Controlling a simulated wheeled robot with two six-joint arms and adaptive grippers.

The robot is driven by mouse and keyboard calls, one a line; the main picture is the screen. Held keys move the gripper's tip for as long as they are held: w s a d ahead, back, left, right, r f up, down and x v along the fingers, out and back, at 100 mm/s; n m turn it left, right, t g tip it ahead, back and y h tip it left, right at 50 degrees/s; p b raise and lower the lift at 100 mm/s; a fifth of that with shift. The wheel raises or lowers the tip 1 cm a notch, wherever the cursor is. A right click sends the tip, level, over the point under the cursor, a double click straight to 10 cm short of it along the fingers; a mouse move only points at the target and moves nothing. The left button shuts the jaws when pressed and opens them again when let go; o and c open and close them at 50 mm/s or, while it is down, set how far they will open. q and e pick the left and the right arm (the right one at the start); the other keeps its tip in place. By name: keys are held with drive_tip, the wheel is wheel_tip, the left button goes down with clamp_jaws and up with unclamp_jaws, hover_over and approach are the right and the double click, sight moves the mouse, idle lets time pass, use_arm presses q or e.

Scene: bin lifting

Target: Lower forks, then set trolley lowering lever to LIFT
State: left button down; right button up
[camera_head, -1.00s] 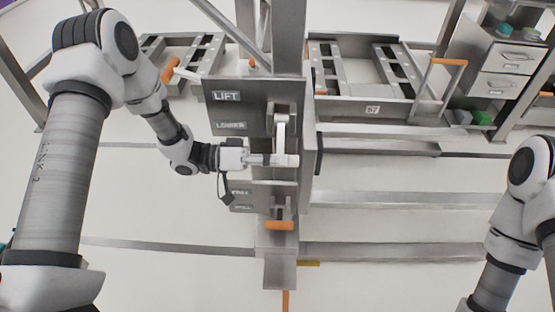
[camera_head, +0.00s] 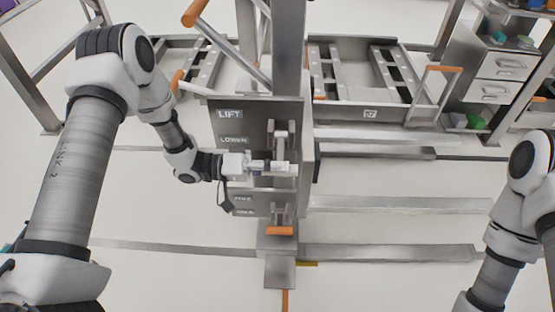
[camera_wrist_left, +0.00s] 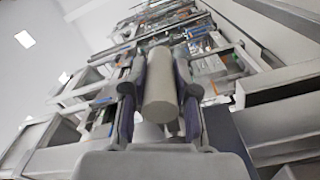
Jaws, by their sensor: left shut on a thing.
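The trolley's grey upright panel (camera_head: 240,120) stands at the centre of the head view, with a LIFT label above a LOWER label. A lever (camera_head: 281,138) hangs down the panel's right part, below the height of the LIFT label. My left gripper (camera_head: 277,167) is at its lower end. In the left wrist view the gripper (camera_wrist_left: 158,95) is shut around a pale grey cylindrical handle (camera_wrist_left: 160,88). I cannot tell which parts are the forks. My right arm shows at the right edge, but its gripper is out of view.
A lower lever with an orange handle (camera_head: 279,230) sits below the panel. Another orange grip (camera_head: 195,12) is at upper left. A metal frame with rails (camera_head: 345,112) stands behind, and a drawer cabinet (camera_head: 500,75) at right. Pale floor is clear in front.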

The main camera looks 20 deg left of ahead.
sight(278, 147)
use_arm(q)
wheel_tip(278, 147, up, 4)
drive_tip(key=n+p, duration=0.3)
drive_tip(key=p, duration=0.1)
drive_tip(key=shift+w+n+p, duration=0.1)
drive_tip(key=shift+n+p, duration=0.2)
drive_tip(key=shift+p, duration=0.1)
drive_tip(key=shift+w+a+r+n+p, duration=0.15)
drive_tip(key=shift+r+n+p, duration=0.35)
drive_tip(key=shift+n+p, duration=0.3)
drive_tip(key=shift+r, duration=0.15)
drive_tip(key=shift+w+r+p, duration=0.3)
drive_tip(key=shift+r+p, duration=0.1)
drive_tip(key=shift+p, duration=0.2)
drive_tip(key=shift+w, duration=0.1)
drive_tip(key=c, duration=0.9)
unclamp_jaws()
drive_tip(key=shift+a, duration=0.1)
drive_tip(key=v, duration=1.2)
